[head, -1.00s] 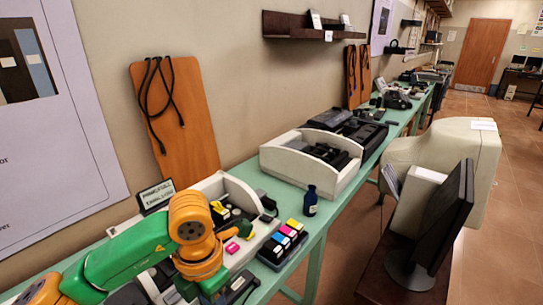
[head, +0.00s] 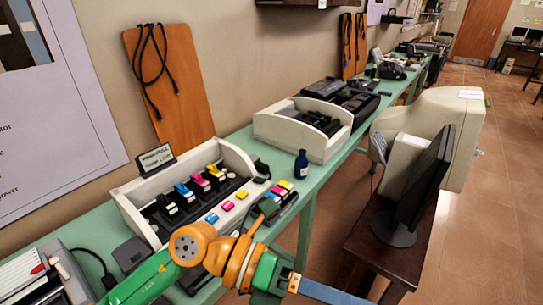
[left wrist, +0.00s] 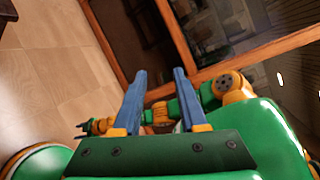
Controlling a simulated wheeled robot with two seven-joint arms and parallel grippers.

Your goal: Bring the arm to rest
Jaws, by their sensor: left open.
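My left arm, green and orange, comes in from the lower left in the head view. My left gripper (head: 330,292), with blue fingers, is at the bottom edge, in front of the green table (head: 306,225). In the left wrist view its two blue fingers (left wrist: 158,72) stand apart with nothing between them. Behind them another green and orange arm, seemingly my right, runs across, ending in a small yellow-tipped end (left wrist: 92,127). It is too small to tell whether that gripper is open or shut.
A white bin (head: 128,211) of ink cartridges sits on the table behind my arm. Beyond it are a small dark bottle (head: 301,164) and a second white bin (head: 265,127). A monitor (head: 425,190) stands on a dark wooden stand at right. Tiled floor to the right is open.

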